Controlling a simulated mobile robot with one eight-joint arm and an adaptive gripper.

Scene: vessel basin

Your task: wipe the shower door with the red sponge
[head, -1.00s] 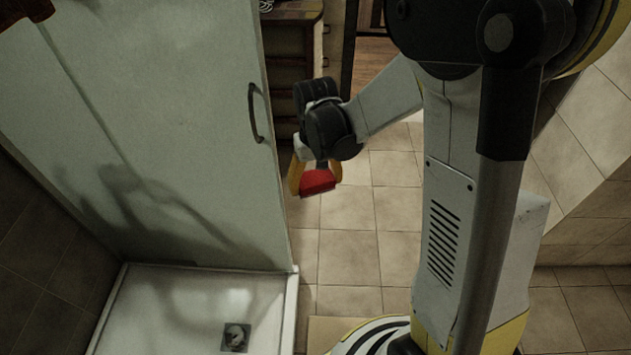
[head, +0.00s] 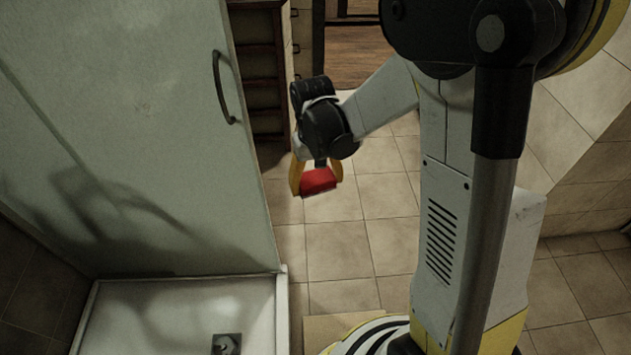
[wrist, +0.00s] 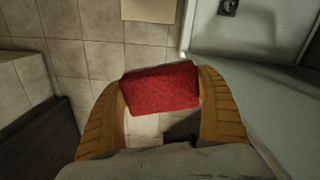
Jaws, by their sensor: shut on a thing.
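The red sponge (head: 318,181) is held between the two yellow fingers of my gripper (head: 317,178), above the tiled floor. In the wrist view the sponge (wrist: 161,88) spans the gap between the fingers (wrist: 160,100), which are shut on it. The shower door (head: 130,130) is a pale, greenish panel on the left of the head view, with a dark curved handle (head: 221,88) near its right edge. My gripper is to the right of the door, and the sponge appears apart from it. In the wrist view the door (wrist: 275,105) is at the right.
A white shower tray (head: 180,305) with a square drain (head: 226,344) lies below the door. Dark wooden shelves (head: 262,70) stand behind my gripper. A pale mat (head: 335,327) lies near my base. The tiled floor (head: 340,250) beneath the gripper is clear.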

